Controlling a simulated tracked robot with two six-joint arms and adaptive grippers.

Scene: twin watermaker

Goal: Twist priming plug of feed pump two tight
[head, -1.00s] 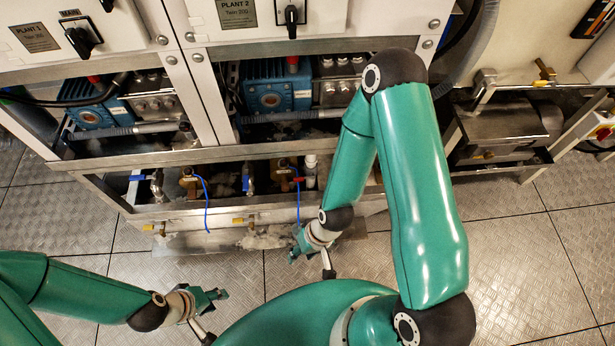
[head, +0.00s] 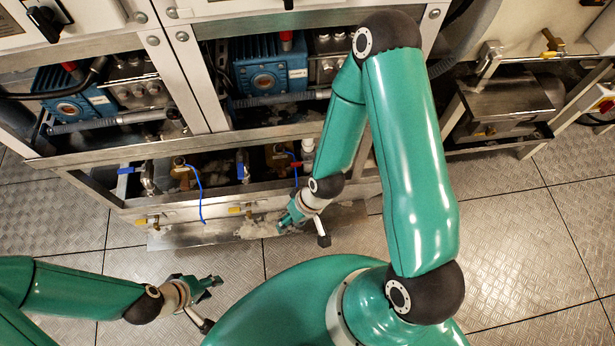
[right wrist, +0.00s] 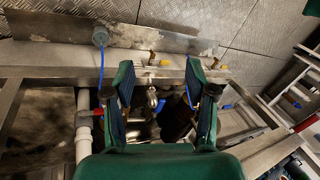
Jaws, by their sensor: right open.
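The lower bay under plant 2 holds a bronze-coloured pump body (head: 278,155), partly hidden by my right arm; I take it for feed pump two. I cannot make out its priming plug in either view. My right gripper (head: 287,222) is in front of the bay's lower rail. In the right wrist view its two fingers (right wrist: 163,98) are wide apart, with nothing gripped. Metal fittings (right wrist: 152,98) and a dark cylinder (right wrist: 177,120) show beyond and between them. My left gripper (head: 210,284) is over the floor at the lower left, apart from the frame, seemingly open and empty.
The steel front rail (right wrist: 50,55) crosses before the bay. A white pipe (right wrist: 83,130), a red valve handle (right wrist: 93,112) and a thin blue hose (right wrist: 101,70) are near my right fingers. Yellow-handled taps (head: 235,211) stick out of the rail. Floor plates (head: 510,230) on the right are clear.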

